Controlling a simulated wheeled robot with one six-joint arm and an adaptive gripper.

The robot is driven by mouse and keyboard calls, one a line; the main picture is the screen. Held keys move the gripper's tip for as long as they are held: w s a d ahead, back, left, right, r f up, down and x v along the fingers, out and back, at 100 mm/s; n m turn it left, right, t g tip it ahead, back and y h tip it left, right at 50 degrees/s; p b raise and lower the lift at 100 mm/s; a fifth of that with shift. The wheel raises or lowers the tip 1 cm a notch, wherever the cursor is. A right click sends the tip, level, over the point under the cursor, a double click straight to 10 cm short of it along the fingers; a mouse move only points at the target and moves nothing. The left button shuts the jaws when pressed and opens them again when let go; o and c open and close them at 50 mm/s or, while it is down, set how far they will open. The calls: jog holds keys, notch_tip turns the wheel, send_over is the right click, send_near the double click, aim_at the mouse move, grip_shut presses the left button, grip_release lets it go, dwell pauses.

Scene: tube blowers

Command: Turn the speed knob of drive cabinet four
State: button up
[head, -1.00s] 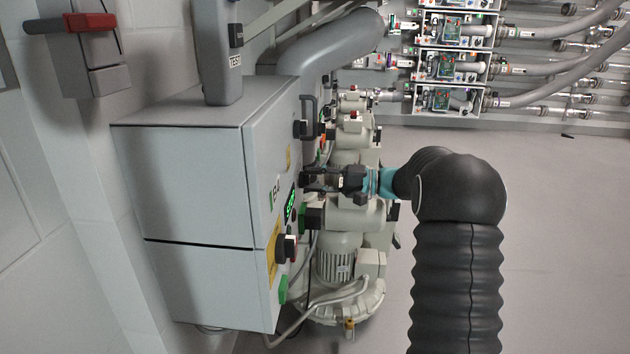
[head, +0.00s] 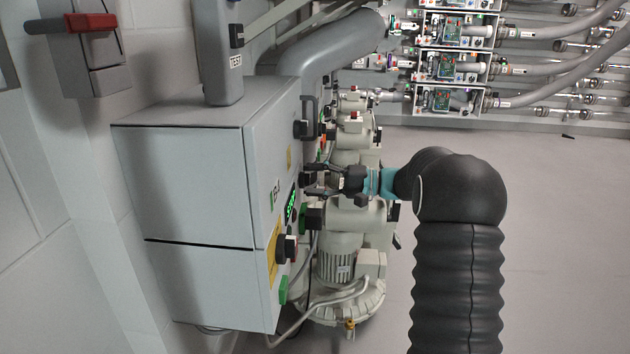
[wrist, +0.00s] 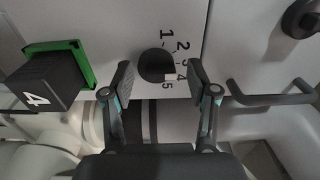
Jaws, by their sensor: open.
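The grey drive cabinet (head: 262,185) fills the left of the head view, with a lit green display (head: 291,206) on its front. In the wrist view, the round black speed knob (wrist: 152,65) sits on the panel beside a printed scale from 1 to 5. Its light pointer mark is on the side toward the 4 and 5. My gripper (wrist: 162,82) is open, with one finger on each side of the knob and visible gaps between. In the head view my gripper (head: 311,180) is at the cabinet front and hides the knob.
A black block marked 4 on a green plate (wrist: 75,52) is left of my gripper in the wrist view. A dark bar handle (wrist: 268,98) and another black knob (wrist: 301,18) are right. Blower units (head: 340,255) stand behind the cabinet. Open floor (head: 560,230) lies right.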

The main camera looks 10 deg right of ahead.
jog(key=v, duration=1.2)
